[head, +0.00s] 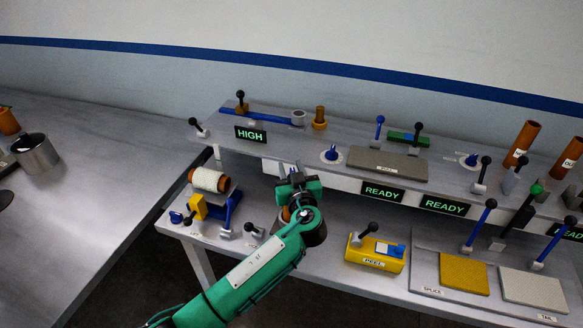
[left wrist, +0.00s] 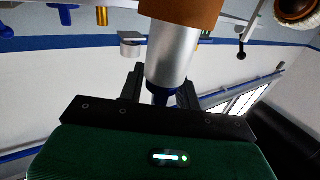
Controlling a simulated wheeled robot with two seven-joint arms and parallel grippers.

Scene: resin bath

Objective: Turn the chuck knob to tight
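My left gripper (head: 291,170) reaches over the front of the long bench, its fingers pointing toward the raised shelf. In the left wrist view, a silver cylinder (left wrist: 168,55) with a brown-orange part (left wrist: 182,10) comes down in front of my left gripper (left wrist: 162,88). The dark blue end (left wrist: 163,97) of the cylinder lies between the fingers. I cannot tell whether they press on it. In the head view, my wrist mostly hides an orange part (head: 286,213) there. I cannot read any marking that shows which part is the chuck knob or how it is turned. My right gripper is out of view.
A thread spool (head: 210,180) on a blue stand is left of my arm. A yellow REEL box (head: 375,265) is to the right.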

